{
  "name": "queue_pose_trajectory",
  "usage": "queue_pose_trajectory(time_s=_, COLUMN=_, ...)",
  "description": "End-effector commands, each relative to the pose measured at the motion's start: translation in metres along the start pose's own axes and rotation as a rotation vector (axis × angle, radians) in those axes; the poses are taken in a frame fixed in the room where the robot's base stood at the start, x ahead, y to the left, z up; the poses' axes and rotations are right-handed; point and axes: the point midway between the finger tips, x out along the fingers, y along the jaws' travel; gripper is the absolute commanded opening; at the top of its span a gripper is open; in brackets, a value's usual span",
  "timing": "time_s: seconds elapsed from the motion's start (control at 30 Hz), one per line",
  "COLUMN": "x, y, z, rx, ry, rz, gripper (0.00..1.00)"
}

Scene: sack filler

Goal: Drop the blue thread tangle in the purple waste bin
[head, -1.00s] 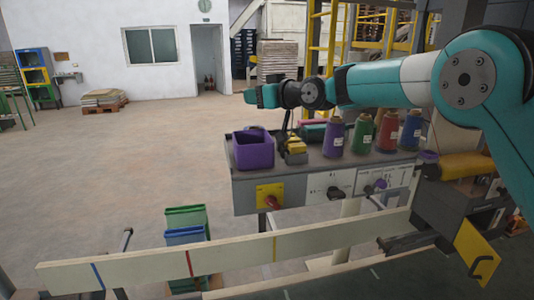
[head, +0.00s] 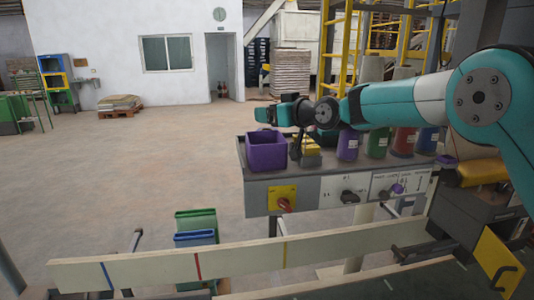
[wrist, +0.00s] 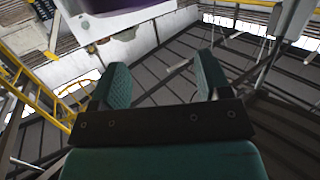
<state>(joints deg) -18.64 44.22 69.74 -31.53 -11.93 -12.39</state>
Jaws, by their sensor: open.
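The purple waste bin (head: 267,156) stands upright on the left end of a grey machine console, its top open; its inside is not visible. I do not see a blue thread tangle in either view. My gripper (wrist: 163,65) shows in the wrist view with its two green fingers apart and nothing between them. In the head view my arm reaches left above the console, with its end near and above the bin; the fingers cannot be made out there. A purple surface (wrist: 98,5) is cut off at the top of the wrist view.
A pale rail (head: 240,262) crosses in front. Green (head: 196,217) and blue (head: 194,237) open bins stand lower left.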

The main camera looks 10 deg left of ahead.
Motion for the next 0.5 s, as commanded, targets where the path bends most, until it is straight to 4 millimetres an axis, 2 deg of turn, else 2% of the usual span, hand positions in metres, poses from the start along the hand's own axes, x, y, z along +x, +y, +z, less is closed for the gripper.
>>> queue_pose_trajectory(time_s=0.17, x=-0.005, y=0.001, z=0.001, rx=0.0, ry=0.001, rz=0.001, gripper=0.7)
queue_pose_trajectory(time_s=0.27, x=-0.018, y=0.001, z=0.003, rx=-0.001, ry=0.001, rz=0.002, gripper=0.7)
queue_pose_trajectory(time_s=0.5, x=-0.076, y=0.002, z=0.005, rx=-0.001, ry=0.002, rz=0.004, gripper=0.7)
